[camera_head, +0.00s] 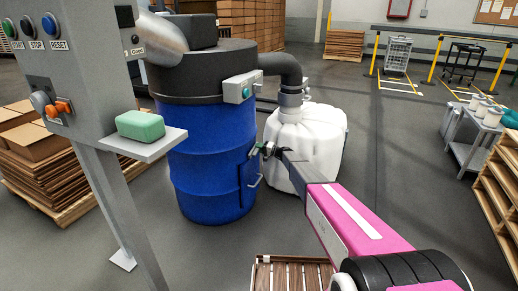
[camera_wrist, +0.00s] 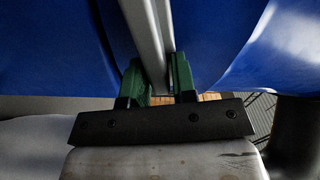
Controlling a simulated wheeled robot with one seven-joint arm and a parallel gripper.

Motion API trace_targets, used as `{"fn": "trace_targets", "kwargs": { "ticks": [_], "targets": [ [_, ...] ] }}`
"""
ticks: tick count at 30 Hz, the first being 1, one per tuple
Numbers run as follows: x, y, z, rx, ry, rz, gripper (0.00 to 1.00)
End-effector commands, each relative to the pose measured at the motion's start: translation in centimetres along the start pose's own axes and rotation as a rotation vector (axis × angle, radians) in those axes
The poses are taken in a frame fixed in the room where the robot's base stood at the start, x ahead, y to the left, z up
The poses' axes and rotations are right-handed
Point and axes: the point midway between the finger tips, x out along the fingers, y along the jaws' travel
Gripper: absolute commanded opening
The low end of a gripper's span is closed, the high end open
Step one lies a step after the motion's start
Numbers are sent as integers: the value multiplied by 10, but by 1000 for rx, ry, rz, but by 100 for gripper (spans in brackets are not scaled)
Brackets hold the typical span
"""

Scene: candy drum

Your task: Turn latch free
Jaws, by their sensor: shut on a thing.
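The blue drum (camera_head: 205,165) with a dark lid stands in the middle of the head view. A door panel (camera_head: 247,185) with a metal handle (camera_head: 255,182) is on its right side. My gripper (camera_head: 264,150) reaches this side from the right, just above that handle. In the wrist view, its green fingers (camera_wrist: 157,75) are shut around a grey metal bar (camera_wrist: 148,35), which looks like the latch lever. The blue drum wall (camera_wrist: 50,50) fills the space behind. The latch's pivot is hidden, and its exact turn angle is not clear.
A white bulging sack (camera_head: 315,150) stands right of the drum under a dark pipe (camera_head: 285,68). A control post (camera_head: 70,60) with a shelf (camera_head: 150,147) and green soap-like block (camera_head: 140,125) is at the left. Open floor lies right of the sack.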

Motion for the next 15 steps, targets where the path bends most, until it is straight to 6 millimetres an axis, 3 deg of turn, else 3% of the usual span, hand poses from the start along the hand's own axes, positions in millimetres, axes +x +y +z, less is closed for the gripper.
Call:
{"fn": "trace_targets", "kwargs": {
  "ticks": [15],
  "targets": [
    [0, 8, 0, 223, 1, 1, 2]
  ]
}}
